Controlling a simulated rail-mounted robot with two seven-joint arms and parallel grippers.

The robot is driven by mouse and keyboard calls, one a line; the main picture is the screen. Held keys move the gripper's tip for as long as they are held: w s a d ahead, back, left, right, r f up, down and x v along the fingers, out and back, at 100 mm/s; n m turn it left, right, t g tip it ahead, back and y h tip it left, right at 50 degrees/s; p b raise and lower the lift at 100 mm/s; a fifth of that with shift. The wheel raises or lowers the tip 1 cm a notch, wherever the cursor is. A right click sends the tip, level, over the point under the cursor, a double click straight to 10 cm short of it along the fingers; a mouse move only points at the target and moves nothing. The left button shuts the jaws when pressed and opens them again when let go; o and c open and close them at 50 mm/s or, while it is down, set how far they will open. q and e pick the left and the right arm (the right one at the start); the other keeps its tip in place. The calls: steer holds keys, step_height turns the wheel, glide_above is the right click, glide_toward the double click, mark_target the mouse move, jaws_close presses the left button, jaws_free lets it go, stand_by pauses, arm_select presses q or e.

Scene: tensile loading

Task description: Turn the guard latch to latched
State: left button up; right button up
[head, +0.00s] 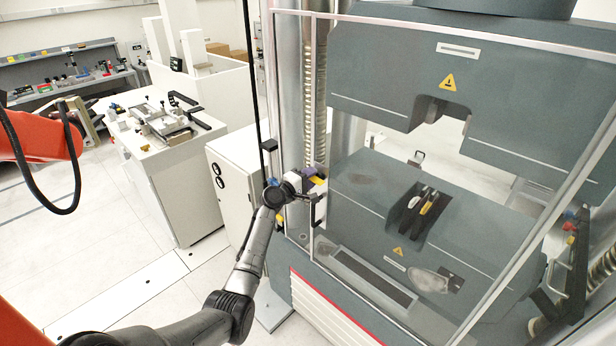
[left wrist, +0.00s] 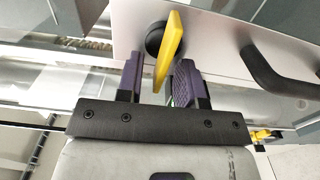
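The guard latch is a yellow lever (left wrist: 170,45) on a round black hub, fixed to a pale plate (left wrist: 225,25). In the left wrist view the lever runs slightly tilted, its lower end between the purple fingers of my left gripper (left wrist: 159,82). The fingers stand apart with gaps visible beside the lever; I cannot tell whether either touches it. In the head view my left gripper (head: 314,178) is at the left edge of the clear guard (head: 480,130), and only a little of the yellow latch (head: 319,180) shows. My right gripper is not in view.
A black handle (left wrist: 270,75) sits right of the latch on the same plate. Behind the guard is the grey testing machine (head: 380,190). A white cabinet with fixtures (head: 185,195) stands to the left, and a shelf (head: 65,85) with small parts farther back. Floor at left is clear.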

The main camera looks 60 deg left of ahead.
arm_select(q)
steer(key=shift+s+a, duration=0.1)
steer(key=shift+a, duration=0.1)
steer(key=shift+s, duration=0.3)
steer(key=b+v, duration=0.2)
steer(key=v, duration=1.1)
steer(key=shift+d, duration=0.2)
